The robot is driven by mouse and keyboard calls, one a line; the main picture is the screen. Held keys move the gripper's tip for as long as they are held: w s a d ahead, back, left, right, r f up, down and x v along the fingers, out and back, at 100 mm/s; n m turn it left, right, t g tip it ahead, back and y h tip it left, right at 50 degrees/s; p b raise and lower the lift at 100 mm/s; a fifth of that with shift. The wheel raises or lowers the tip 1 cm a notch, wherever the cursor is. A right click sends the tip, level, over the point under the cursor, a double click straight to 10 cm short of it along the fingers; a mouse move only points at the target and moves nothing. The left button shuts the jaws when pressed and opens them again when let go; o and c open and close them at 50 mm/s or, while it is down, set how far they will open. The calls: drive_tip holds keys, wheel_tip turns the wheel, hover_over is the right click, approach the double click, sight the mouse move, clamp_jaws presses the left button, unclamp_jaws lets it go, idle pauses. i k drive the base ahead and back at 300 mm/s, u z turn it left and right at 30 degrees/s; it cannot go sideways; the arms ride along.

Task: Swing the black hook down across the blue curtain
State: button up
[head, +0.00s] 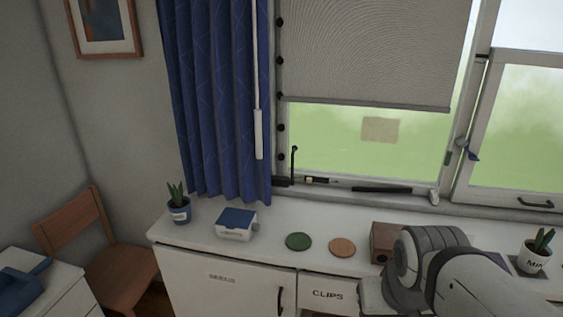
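The blue curtain (212,100) hangs in folds at the left of the window, its lower edge just above the counter. The black hook (293,165) is a thin dark rod with a bent top. It stands upright just right of the curtain's lower right edge, at the window sill, and does not lie across the curtain. Its foot is by a dark piece at the sill's left end. My arm shows at the lower right, but my gripper's fingers are not in view.
A white wand (258,133) hangs before the curtain's right edge. On the counter (270,223) stand a potted plant (178,206), a blue-lidded box (235,223), green (298,241) and tan (342,247) discs and a brown box (383,242). A chair (103,250) stands left.

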sight(294, 148)
drive_tip(key=i, duration=1)
drive_tip(key=u, duration=0.05)
